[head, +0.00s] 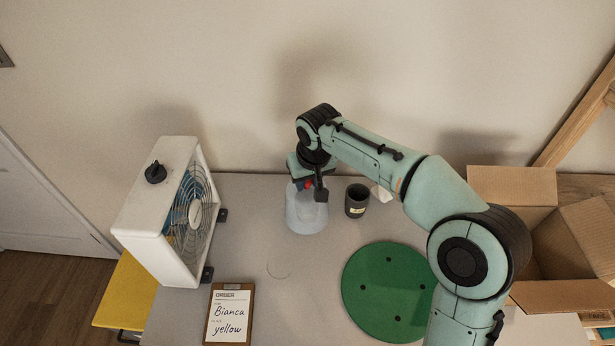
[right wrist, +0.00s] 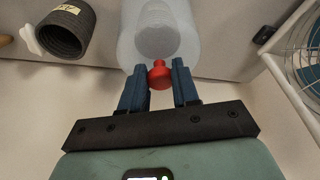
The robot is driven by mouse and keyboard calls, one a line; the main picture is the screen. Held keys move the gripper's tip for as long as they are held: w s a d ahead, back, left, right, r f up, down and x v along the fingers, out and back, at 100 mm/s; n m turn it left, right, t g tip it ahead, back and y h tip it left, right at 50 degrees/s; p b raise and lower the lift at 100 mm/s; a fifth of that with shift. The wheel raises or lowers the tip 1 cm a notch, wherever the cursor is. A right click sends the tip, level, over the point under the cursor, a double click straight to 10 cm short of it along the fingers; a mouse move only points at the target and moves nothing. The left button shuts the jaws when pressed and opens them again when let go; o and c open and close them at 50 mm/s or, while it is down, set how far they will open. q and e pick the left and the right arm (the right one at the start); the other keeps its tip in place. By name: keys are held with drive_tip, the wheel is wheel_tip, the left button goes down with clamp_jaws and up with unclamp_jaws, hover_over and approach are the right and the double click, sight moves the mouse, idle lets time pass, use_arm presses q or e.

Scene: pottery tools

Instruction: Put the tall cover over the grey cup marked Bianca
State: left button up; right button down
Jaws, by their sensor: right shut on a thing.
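A pale, see-through cover (head: 306,215) with a red knob (right wrist: 160,76) stands or hangs at the table's middle, beside the fan. My right gripper (head: 309,187) points down from above and is shut on the red knob. In the right wrist view, a rounded greyish shape shows through the cover; I cannot tell whether it is a cup inside. A dark grey cup (head: 357,202) with a yellowish label stands uncovered just right of the cover; it also shows in the right wrist view (right wrist: 66,32). I cannot read its label surely. My left gripper is not in view.
A white box fan (head: 157,215) stands at the left. An order clipboard (head: 229,315) reading Bianca, yellow lies in front. A green round board (head: 375,290) lies at front right.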

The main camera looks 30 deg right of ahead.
drive_tip(key=c, duration=0.8)
unclamp_jaws()
drive_tip(key=shift+o, duration=0.2)
drive_tip(key=p+v, duration=0.3)
drive_tip(key=v, duration=1)
drive_tip(key=shift+r, duration=0.2)
